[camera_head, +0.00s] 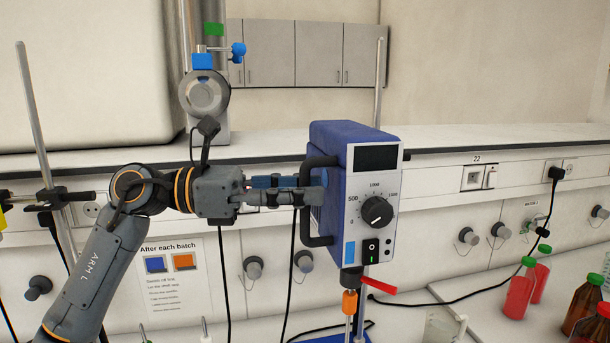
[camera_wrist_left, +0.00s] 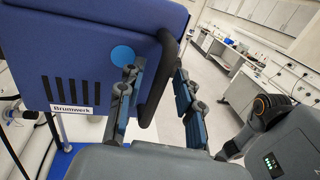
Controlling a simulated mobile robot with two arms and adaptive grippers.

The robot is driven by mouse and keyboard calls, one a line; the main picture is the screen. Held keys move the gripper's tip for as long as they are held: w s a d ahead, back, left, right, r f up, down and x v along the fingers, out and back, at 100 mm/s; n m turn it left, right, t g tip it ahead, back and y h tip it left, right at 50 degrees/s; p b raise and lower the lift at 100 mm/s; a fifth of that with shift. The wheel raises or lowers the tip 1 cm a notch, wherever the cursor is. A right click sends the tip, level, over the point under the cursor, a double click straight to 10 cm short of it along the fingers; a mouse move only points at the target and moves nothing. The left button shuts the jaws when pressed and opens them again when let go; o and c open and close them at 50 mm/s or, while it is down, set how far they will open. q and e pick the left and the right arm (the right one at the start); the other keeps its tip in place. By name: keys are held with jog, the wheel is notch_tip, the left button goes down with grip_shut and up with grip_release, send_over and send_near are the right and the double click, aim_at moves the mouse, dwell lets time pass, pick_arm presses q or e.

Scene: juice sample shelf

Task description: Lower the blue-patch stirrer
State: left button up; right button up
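The blue-patch stirrer (camera_head: 345,180) is a blue box with a pale front, a dial, a dark display and a blue patch (camera_head: 349,252) at lower left. It stands upright on the right of my left gripper (camera_head: 316,188). A black handle (camera_head: 318,239) runs down its left side. In the left wrist view, the handle (camera_wrist_left: 164,85) shows between the two fingers (camera_wrist_left: 160,98), which stand apart. The stirrer's back (camera_wrist_left: 75,60) carries vents and a "Brumwerk" label. An orange part (camera_head: 349,302) sits below the box. My right gripper is not in view.
A red lever (camera_head: 378,286) juts out below the box. Bottles with red liquid (camera_head: 519,292) and brown bottles (camera_head: 582,305) stand at right. A metal rod (camera_head: 45,150) rises at left. A shelf edge (camera_head: 450,148) runs behind, and cables hang near the arm.

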pick_arm(q)
jog(key=shift+d, duration=0.35)
grip_shut()
jog(key=shift+d+f, duration=0.1)
jog(key=shift+f, duration=0.05)
notch_tip(320, 180, down, 17)
jog(key=b, duration=1.5)
jog(key=shift+f, duration=0.15)
jog(key=shift+d+f, duration=0.1)
